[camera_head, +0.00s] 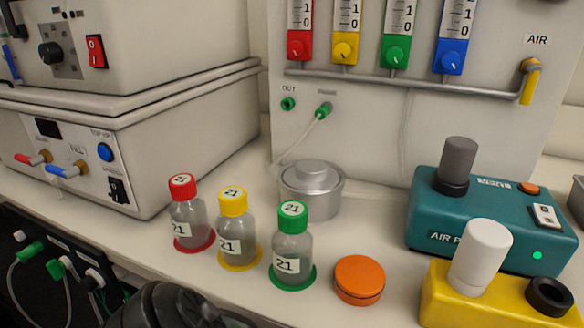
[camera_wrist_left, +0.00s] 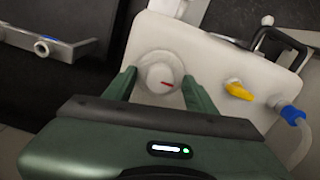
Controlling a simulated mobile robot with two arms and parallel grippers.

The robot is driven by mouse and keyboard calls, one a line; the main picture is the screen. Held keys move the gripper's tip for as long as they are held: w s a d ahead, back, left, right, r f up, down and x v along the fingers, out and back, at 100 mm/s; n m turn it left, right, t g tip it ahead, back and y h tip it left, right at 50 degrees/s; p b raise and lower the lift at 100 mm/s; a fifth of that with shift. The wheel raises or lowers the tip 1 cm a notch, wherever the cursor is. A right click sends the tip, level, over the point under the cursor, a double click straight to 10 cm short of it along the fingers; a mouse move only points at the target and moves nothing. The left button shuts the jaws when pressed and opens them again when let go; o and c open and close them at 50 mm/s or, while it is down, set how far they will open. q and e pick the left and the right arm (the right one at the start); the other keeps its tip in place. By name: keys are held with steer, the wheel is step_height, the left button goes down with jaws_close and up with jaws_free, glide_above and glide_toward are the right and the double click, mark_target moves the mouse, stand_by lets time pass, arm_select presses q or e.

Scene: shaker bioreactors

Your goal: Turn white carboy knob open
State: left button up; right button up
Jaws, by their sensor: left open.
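The white carboy (camera_wrist_left: 210,62) shows in the left wrist view as a pale block with rounded corners. Its round white knob (camera_wrist_left: 160,62) carries a short red mark that points right. My left gripper (camera_wrist_left: 158,75) is open, with one green finger on each side of the knob. Whether the fingers touch the knob I cannot tell. The carboy and its knob do not show in the head view. My right gripper is in neither view.
Beside the knob are a yellow valve (camera_wrist_left: 238,90) and a blue tube fitting (camera_wrist_left: 292,115). A grey metal bracket (camera_wrist_left: 60,48) is at the left. In the head view, small bottles with red (camera_head: 182,187), yellow (camera_head: 233,201) and green (camera_head: 293,217) caps stand on the bench.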

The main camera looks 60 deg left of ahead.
arm_select(q)
steer(key=m+b, duration=0.1)
steer(key=m, duration=0.2)
steer(key=shift+a+f, duration=0.1)
steer(key=shift+f, duration=0.1)
steer(key=m+b, duration=0.5)
steer(key=m, duration=0.2)
steer(key=shift+f+m, duration=0.15)
steer(key=shift+m, duration=0.15)
step_height(320, 180, up, 9)
steer(key=p, duration=0.4)
steer(key=s+d+m+t+h, duration=0.1)
steer(key=s+d, duration=0.1)
steer(key=s, duration=0.8)
steer(key=s+a+r+t+p, duration=0.2)
steer(key=s+a+r+p, duration=0.35)
steer(key=s, duration=0.75)
steer(key=s+a+f+g+p, duration=0.1)
steer(key=s+a+f+p, duration=0.1)
steer(key=s+f+p, duration=0.7)
steer(key=shift+s+a+f+y+p, duration=0.3)
steer(key=shift+s+f+y+p, duration=0.1)
steer(key=shift+f+p, duration=1)
